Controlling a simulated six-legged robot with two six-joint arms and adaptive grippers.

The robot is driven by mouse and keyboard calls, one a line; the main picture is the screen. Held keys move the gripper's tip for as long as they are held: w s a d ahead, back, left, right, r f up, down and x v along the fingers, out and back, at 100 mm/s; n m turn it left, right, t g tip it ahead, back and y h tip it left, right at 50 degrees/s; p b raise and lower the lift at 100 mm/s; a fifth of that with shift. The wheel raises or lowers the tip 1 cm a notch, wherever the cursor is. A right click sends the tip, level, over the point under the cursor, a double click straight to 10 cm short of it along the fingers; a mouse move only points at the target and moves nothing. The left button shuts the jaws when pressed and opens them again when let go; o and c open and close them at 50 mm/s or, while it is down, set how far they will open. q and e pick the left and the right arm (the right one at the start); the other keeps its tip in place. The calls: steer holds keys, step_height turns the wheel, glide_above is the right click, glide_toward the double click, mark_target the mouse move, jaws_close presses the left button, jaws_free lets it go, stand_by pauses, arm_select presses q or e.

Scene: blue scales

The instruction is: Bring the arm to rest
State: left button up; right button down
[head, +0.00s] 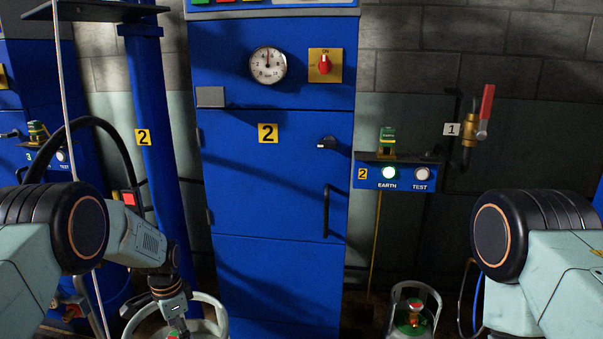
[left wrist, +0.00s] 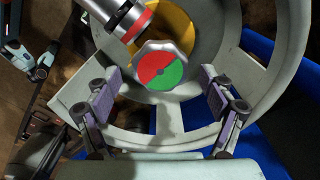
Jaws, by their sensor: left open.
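My left arm comes in from the left in the head view, bent down, with its gripper (head: 176,326) over a pale gas cylinder's collar (head: 221,320). In the left wrist view my left gripper (left wrist: 162,88) is open. Its two purple-padded fingers stand either side of a red and green valve knob (left wrist: 160,71), with a gap on both sides. The cylinder's collar (left wrist: 290,55) curves around the knob and fingers. A dark and silver fitting with a red band (left wrist: 125,15) meets the valve. My right arm shows at the right of the head view; its gripper is out of frame.
A blue cabinet marked 2 (head: 275,185) stands ahead, with a dial (head: 268,65) and red switch (head: 324,65). An EARTH/TEST panel (head: 395,180) has its green light lit. A second cylinder (head: 432,302) stands right. A blue post (head: 155,110) and hose (head: 75,125) are left.

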arm_select(q)
steer(key=n, duration=0.4)
steer(key=shift+a, duration=0.1)
steer(key=n, duration=0.3)
steer(key=shift+w+n, duration=0.1)
steer(key=shift+n, duration=0.3)
steer(key=n, duration=0.4)
steer(key=shift+a, duration=0.1)
steer(key=shift+n, duration=1.5)
